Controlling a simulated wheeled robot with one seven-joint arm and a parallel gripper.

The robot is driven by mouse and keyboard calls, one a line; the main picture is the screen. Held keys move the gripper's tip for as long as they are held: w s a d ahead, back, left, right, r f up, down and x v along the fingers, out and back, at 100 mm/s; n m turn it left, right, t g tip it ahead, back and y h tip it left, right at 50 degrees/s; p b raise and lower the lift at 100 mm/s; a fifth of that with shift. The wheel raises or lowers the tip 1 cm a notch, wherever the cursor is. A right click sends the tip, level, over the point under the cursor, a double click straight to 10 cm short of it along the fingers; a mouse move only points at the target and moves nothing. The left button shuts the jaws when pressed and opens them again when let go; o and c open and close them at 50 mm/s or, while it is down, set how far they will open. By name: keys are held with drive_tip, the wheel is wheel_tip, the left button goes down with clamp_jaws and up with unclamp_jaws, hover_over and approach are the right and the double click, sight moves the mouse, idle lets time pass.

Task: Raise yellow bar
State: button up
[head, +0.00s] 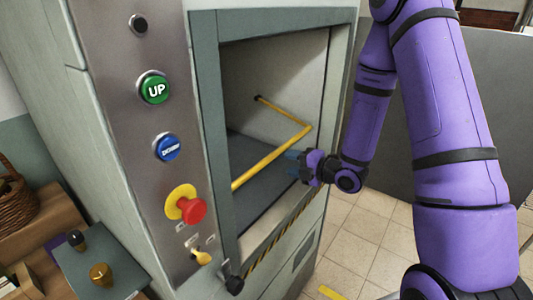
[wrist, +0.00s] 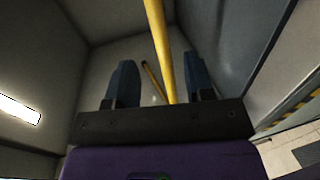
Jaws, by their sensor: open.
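The yellow bar (head: 272,157) crosses the opening of a grey lift cabinet, low above its dark floor, and bends back to a pivot on the inner wall. My gripper (head: 295,167) is at the right side of the opening, close to the bar near its bend. In the wrist view my gripper (wrist: 160,82) is open, with its two dark blue fingers apart. The yellow bar (wrist: 161,45) runs between the fingers in the picture, nearer the right one. I cannot tell whether it touches a finger.
The cabinet's panel carries a green UP button (head: 155,89), a blue button (head: 168,148), a red stop knob (head: 193,211) and a small yellow switch (head: 202,257). The cabinet frame (head: 209,120) edges the opening. Tiled floor (head: 365,235) is clear at right.

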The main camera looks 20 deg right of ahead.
sight(273, 159)
drive_tip(key=x, duration=1)
drive_tip(key=shift+w+a, duration=0.2)
drive_tip(key=shift+w, duration=0.05)
clamp_jaws()
